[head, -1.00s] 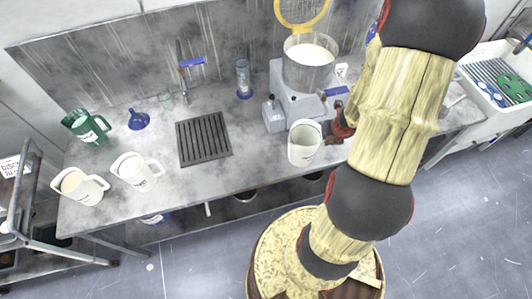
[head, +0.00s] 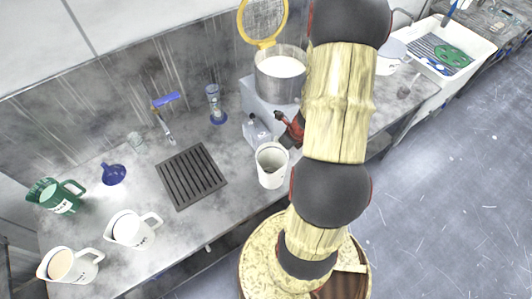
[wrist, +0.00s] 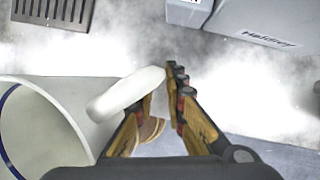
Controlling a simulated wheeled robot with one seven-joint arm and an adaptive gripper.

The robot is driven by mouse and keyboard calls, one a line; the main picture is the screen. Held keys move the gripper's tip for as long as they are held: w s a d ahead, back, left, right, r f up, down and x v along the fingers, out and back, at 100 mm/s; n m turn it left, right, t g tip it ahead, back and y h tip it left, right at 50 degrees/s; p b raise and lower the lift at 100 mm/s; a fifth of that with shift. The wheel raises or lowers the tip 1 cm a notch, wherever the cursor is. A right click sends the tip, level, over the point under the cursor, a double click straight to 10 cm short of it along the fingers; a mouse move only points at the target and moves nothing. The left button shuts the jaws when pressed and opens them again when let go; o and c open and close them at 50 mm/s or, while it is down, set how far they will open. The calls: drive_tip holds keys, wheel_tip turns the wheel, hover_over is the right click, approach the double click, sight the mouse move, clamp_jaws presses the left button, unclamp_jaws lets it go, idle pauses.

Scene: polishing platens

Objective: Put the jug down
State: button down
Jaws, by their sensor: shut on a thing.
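A white jug (head: 271,168) stands about upright near the front edge of the grey bench, in front of the dispensing machine. In the wrist view the jug (wrist: 45,125) fills the lower left, its wide mouth with a blue line inside facing the camera. Its handle (wrist: 125,95) reaches between the fingers of my gripper (wrist: 160,98). My gripper is shut on the handle; in the head view the red and black gripper (head: 291,130) is at the jug's upper right, partly behind my arm. I cannot tell whether the jug's base touches the bench.
A black drain grate (head: 190,177) lies left of the jug. The grey machine (head: 256,100) with a filled hopper stands behind it. Two white jugs (head: 128,230) (head: 68,268), a green jug (head: 55,197) and a blue funnel (head: 113,174) are further left. Bare bench lies between.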

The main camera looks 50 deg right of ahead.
drive_tip(key=w+d+f, duration=0.1)
drive_tip(key=w+f, duration=0.1)
drive_tip(key=w+d+f, duration=0.1)
drive_tip(key=w+f, duration=0.2)
drive_tip(key=w+d+f, duration=0.1)
drive_tip(key=w+f, duration=0.1)
drive_tip(key=shift+w+f+b, duration=0.3)
drive_tip(key=shift+w+b, duration=0.05)
drive_tip(key=shift+b, duration=0.05)
drive_tip(key=shift+w+d+f+b, duration=0.1)
drive_tip(key=shift+f+b, duration=0.25)
drive_tip(key=shift+f, duration=1.1)
drive_tip(key=shift+f, duration=0.1)
drive_tip(key=shift+f, duration=0.15)
drive_tip(key=c, duration=1.8)
unclamp_jaws()
drive_tip(key=shift+r, duration=0.2)
